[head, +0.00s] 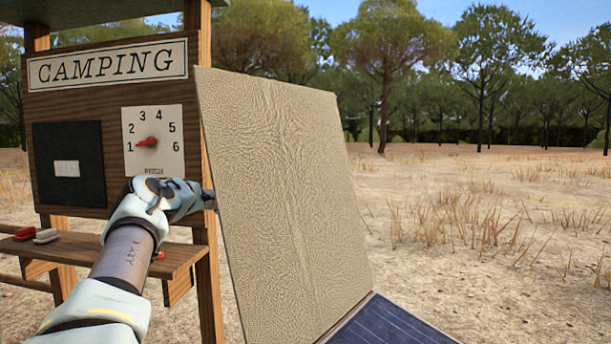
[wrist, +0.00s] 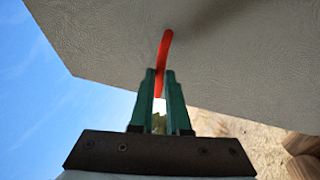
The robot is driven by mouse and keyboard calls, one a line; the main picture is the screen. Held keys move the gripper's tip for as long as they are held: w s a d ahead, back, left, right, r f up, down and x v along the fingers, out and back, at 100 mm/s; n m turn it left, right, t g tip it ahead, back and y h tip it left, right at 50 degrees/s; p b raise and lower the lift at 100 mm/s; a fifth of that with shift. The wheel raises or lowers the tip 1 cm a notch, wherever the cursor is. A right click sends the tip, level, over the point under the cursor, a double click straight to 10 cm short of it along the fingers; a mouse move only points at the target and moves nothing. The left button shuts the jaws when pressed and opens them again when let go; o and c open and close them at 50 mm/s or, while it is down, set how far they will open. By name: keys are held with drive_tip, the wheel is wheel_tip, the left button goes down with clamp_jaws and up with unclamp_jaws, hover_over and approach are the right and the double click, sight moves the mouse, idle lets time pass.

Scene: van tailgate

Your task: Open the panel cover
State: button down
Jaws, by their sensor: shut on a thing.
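The panel cover (head: 285,190) is a large beige, leather-textured sheet. It stands raised and tilted in the middle of the head view, and its underside (wrist: 230,55) fills much of the wrist view. A dark blue solar panel (head: 385,325) shows at its lower right edge. A red strap (wrist: 165,50) lies against the cover in the wrist view. My gripper (wrist: 160,76) has its green fingers shut on this strap. In the head view the cover hides the fingers; my wrist shows left of its edge.
A wooden stand with a CAMPING sign (head: 108,64) is at the left, close behind my arm. It carries a numbered dial (head: 152,142), a black panel (head: 68,165) and a shelf (head: 185,258) with small red and white items. Open dry ground lies right of the cover.

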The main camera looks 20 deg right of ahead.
drive_tip(key=c, duration=0.9)
unclamp_jaws()
drive_tip(key=shift+b+v, duration=2.1)
drive_tip(key=shift+v, duration=3.25)
